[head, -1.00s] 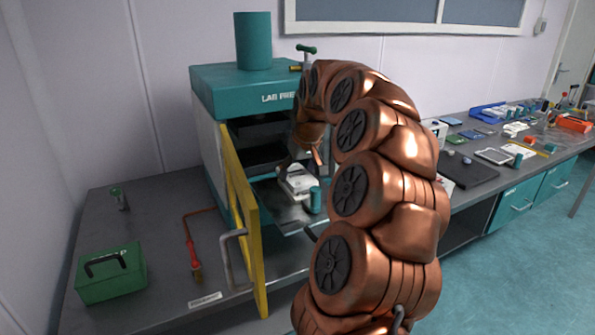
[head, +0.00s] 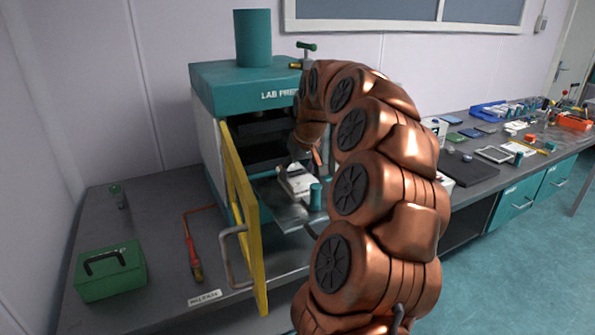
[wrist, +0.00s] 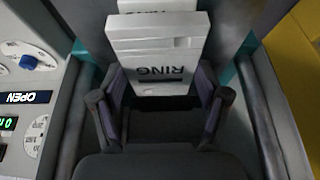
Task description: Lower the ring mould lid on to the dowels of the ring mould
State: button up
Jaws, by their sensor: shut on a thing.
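The ring mould lid (wrist: 160,72) is a pale grey block marked RING, between the two fingers of my gripper (wrist: 160,98) in the wrist view. My gripper is shut on it. Another pale block marked RING, which looks like the ring mould (wrist: 165,5), shows just beyond it at the top edge. In the head view, my gripper (head: 300,163) is over the pale block (head: 298,182) on the grey shelf of the press. The dowels are hidden, and I cannot tell whether lid and mould touch.
The lab press (head: 240,85) stands behind, with its yellow door (head: 243,215) swung open at the left. A teal cylinder (head: 316,196) stands beside the block on the shelf (head: 285,212). A green box (head: 110,272) and a red-handled tool (head: 191,255) lie on the bench to the left.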

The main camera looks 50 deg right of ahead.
jog(key=shift+f, duration=0.35)
dwell(0.4)
jog(key=o, duration=1.4)
jog(key=v, duration=1.2)
jog(key=shift+w, duration=0.1)
jog(key=shift+a, duration=0.1)
